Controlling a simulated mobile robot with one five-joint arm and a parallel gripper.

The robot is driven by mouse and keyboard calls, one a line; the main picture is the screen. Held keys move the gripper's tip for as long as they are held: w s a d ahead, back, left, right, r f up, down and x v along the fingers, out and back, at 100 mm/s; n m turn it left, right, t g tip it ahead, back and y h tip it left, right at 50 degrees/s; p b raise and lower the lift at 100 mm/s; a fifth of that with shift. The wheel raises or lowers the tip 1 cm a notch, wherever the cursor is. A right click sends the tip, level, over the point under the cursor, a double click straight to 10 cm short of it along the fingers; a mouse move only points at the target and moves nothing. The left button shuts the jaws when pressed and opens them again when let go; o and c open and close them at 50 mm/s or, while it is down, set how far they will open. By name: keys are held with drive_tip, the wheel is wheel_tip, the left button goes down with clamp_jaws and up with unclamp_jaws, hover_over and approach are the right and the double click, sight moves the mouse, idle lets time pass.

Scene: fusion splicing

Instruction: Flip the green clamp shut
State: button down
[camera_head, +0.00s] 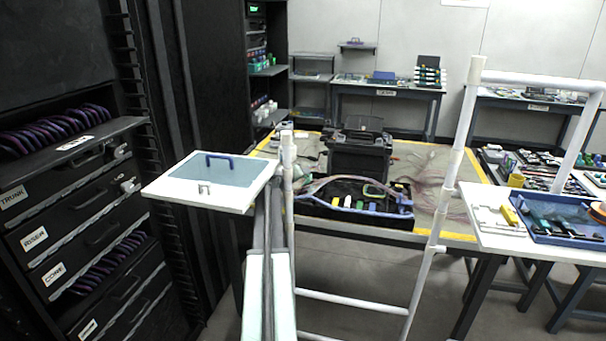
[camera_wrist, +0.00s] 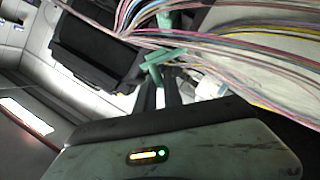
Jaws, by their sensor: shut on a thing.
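In the wrist view, a green clamp (camera_wrist: 160,56) lies at the tips of my gripper (camera_wrist: 166,76), beside a bundle of coloured fibres. The dark fingers are shut on it. Another green piece (camera_wrist: 165,20) shows a little farther off, under the fibres. The fingertips and the fibres partly hide the clamp, so I cannot tell its exact angle. In the head view I cannot make out the clamp or the gripper's fingers.
Coloured fibres (camera_wrist: 225,35) run across the wrist view, close to the fingers. A black block (camera_wrist: 95,45) stands left of the clamp. In the head view, a black case (camera_head: 358,160) and a tool tray (camera_head: 320,206) stand on the yellow-edged table (camera_head: 440,237). Drawers (camera_head: 75,215) stand at left.

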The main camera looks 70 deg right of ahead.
drive_tip(key=shift+w, duration=0.2)
drive_tip(key=c, duration=1.5)
unclamp_jaws()
drive_tip(key=shift+d+f, duration=0.1)
drive_tip(key=shift+f, duration=0.05)
drive_tip(key=shift+s, duration=0.1)
drive_tip(key=shift+a, duration=0.2)
drive_tip(key=w+a, duration=0.1)
drive_tip(key=a, duration=0.7)
drive_tip(key=w+a, duration=0.1)
drive_tip(key=a, duration=0.3)
drive_tip(key=shift+w+a+r, duration=0.2)
drive_tip(key=shift+w+a, duration=0.1)
drive_tip(key=shift+w, duration=0.05)
